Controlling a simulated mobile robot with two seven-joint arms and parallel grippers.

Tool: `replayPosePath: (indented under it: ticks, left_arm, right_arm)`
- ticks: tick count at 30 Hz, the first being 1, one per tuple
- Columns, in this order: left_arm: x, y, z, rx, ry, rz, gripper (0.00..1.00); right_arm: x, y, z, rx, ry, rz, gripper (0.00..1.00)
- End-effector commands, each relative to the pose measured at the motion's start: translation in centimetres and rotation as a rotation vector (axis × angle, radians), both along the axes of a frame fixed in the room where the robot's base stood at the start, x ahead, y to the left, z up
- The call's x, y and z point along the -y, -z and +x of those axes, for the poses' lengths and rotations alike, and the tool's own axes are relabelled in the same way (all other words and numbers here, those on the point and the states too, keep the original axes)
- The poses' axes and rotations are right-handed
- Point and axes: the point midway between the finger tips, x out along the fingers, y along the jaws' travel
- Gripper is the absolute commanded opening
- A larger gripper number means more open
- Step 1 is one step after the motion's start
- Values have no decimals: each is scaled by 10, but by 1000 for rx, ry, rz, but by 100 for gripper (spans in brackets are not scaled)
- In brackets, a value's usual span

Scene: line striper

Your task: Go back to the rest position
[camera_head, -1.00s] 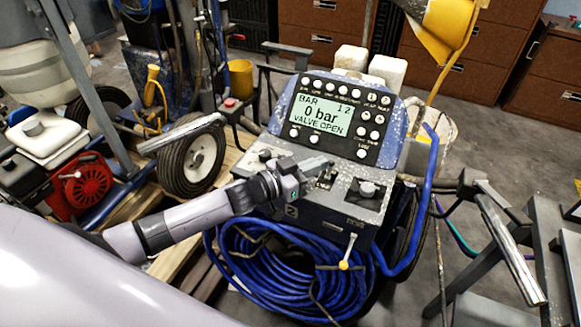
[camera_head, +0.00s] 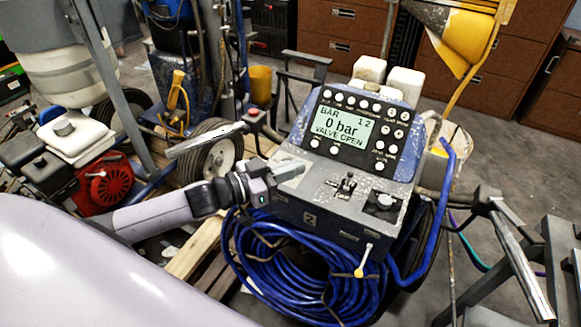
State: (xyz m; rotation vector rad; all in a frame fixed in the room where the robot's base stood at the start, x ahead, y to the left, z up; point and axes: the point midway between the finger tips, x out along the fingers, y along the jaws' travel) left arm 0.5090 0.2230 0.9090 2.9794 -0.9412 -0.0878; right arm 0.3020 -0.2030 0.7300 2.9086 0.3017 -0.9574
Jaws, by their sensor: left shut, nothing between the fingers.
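My left gripper (camera_head: 292,172) comes in from the left and is shut and empty. Its fingers are over the left edge of the grey control panel (camera_head: 326,207) of the line striper; I cannot tell whether they touch it. The display (camera_head: 340,128) on the striper reads "0 bar" and "VALVE OPEN". A toggle switch (camera_head: 344,185) and a black knob plate (camera_head: 384,203) sit on the panel to the right of the gripper. My right gripper is not in view.
A coiled blue hose (camera_head: 290,272) hangs under the panel. A black wheel (camera_head: 212,155) and a red engine (camera_head: 106,186) stand at the left. A metal handle bar (camera_head: 520,258) is at the right. Brown drawer cabinets (camera_head: 345,25) stand behind, with open floor at the right.

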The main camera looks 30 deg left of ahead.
Motion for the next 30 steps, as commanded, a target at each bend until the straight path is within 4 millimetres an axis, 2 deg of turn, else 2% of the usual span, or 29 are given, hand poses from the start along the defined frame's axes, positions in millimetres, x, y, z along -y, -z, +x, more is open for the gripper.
replayPosePath:
  ticks: [16, 20, 25, 30]
  left_arm:
    - [-1, -2, -2, 0, 0, 0, 0]
    - [3, 5, -6, -9, -8, -4, 0]
    - [22, 41, -33, -66, -75, 3, 0]
    - [35, 90, -80, -183, -192, 52, 0]
  right_arm:
    - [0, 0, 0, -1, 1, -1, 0]
    - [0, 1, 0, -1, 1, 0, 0]
    - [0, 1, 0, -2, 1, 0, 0]
    - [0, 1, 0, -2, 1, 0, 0]
